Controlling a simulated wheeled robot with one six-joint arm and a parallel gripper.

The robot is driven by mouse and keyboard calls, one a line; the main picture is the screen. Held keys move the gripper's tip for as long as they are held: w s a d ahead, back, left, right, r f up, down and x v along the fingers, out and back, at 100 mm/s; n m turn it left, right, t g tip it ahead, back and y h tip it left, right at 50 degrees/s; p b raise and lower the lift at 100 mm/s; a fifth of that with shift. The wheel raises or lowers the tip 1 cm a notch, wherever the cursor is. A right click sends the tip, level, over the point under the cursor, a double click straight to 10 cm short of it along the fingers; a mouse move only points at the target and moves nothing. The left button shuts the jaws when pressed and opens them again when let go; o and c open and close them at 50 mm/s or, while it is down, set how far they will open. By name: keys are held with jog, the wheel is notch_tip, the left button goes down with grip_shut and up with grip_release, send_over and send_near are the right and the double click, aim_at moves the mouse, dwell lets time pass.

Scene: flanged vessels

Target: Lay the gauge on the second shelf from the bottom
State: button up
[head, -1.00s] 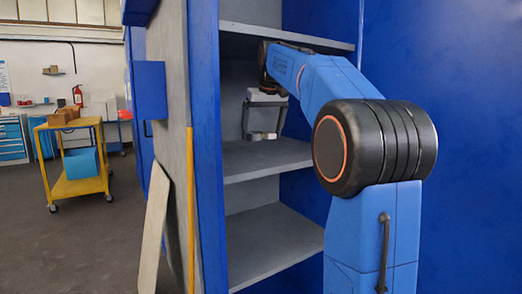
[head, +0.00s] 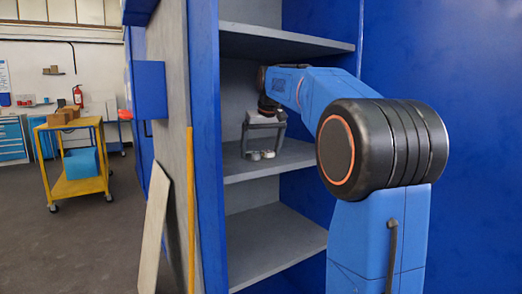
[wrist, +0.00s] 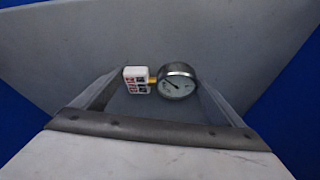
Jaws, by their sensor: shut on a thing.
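The gauge (wrist: 177,81) has a round white dial with a metal rim, a brass-coloured stem and a white block (wrist: 137,80) with red and dark marks. My gripper (wrist: 157,88) is shut on it, with a finger on either side. In the head view my gripper (head: 263,143) points down inside the blue cabinet, and the gauge (head: 267,154) shows small at its tips. It is just over the middle visible shelf (head: 240,171); I cannot tell whether it touches. A lower shelf (head: 265,250) is beneath; anything below that is out of frame.
An upper shelf (head: 265,38) is above my arm. The cabinet's left side wall (head: 207,150) stands close by. The middle and lower shelves look otherwise empty. A leaning board (head: 153,230) and a yellow cart (head: 75,188) are outside at left.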

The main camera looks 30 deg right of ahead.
jog(key=o, duration=1)
jog(key=v, duration=0.7)
jog(key=shift+s+r, duration=0.15)
jog(key=shift+r, duration=0.15)
